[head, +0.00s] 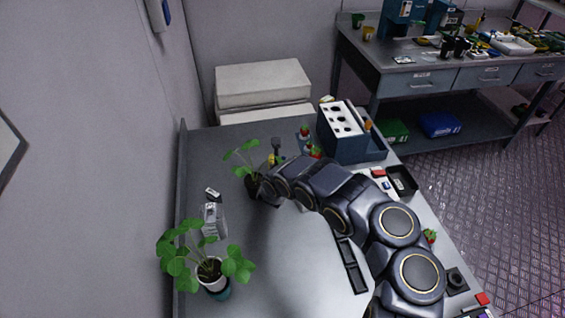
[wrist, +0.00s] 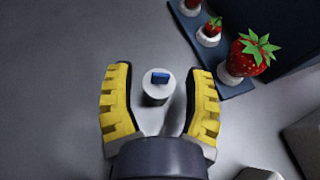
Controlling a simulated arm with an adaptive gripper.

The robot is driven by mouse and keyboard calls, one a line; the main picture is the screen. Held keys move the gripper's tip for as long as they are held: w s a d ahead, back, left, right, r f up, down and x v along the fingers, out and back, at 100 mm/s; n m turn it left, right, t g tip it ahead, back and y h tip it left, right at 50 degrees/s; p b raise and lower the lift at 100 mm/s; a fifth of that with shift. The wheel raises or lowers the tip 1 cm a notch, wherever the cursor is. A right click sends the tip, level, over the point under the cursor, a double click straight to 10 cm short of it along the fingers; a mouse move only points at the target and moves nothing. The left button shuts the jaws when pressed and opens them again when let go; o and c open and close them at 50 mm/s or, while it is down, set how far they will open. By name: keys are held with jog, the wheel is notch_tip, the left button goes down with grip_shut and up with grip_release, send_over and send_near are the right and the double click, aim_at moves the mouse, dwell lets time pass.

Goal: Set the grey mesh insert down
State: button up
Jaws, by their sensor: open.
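My gripper (wrist: 160,70) is open, its two yellow-padded fingers standing apart on either side of a small pale round piece (wrist: 155,95) with a blue block on top. The fingers do not visibly touch it. I cannot tell whether this piece is the grey mesh insert. In the head view my gripper (head: 271,160) is low over the far part of the grey table (head: 285,265), largely hidden by my arm. A pale grey boxy item (head: 213,220) stands on the table at the left; its surface is too small to make out.
A blue rack (wrist: 222,60) with strawberries on white holders is close on the right in the wrist view. A blue box with a white holed top (head: 345,120) stands at the back. Potted plants (head: 212,272) are at the left.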

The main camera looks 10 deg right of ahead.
jog(key=shift+r, duration=0.25)
jog(key=v, duration=1)
jog(key=shift+s+a, duration=0.25)
jog(key=shift+s, duration=0.05)
jog(key=shift+s+a+r, duration=0.1)
jog(key=shift+s+r, duration=0.15)
jog(key=shift+s, duration=0.3)
